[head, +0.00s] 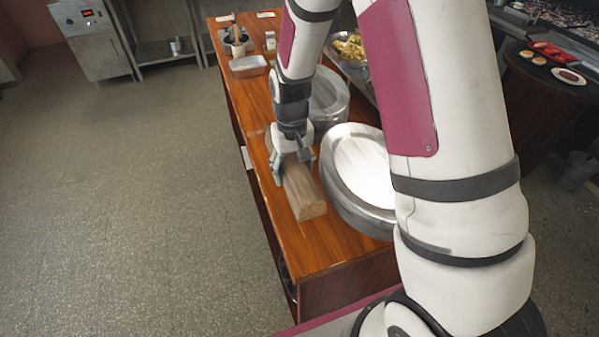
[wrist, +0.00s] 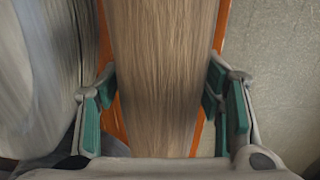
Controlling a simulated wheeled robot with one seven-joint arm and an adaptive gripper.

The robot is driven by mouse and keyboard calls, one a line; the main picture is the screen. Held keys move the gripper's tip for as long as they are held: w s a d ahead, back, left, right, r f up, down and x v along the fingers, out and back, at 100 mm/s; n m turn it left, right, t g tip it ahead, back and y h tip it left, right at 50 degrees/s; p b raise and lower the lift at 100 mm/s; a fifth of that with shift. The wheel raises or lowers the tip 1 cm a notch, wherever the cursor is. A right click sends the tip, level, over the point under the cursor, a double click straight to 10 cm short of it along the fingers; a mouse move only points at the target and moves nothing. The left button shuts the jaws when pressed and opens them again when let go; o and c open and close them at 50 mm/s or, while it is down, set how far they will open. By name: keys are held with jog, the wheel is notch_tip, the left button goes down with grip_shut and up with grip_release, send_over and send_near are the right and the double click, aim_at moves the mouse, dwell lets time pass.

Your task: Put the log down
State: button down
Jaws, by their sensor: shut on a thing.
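The log (head: 303,190) is a split piece of pale brown wood at the left edge of the wooden counter (head: 310,249), beside a round metal tray. In the wrist view the log (wrist: 163,60) runs up the middle of the picture. My gripper (head: 290,168) is shut on the log's far end from above, with its green finger pads (wrist: 160,100) on either side of it. The log lies along the counter, at or very close to its top; I cannot tell whether it touches.
Stacked round metal trays (head: 361,170) stand right of the log, and another round metal stack (head: 328,95) is behind. The counter's near left corner is clear.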

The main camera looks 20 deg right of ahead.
jog(key=shift+f+p, duration=0.3)
jog(key=shift+f, duration=2.05)
jog(key=shift+f, duration=0.15)
jog(key=shift+c, duration=2.3)
grip_release()
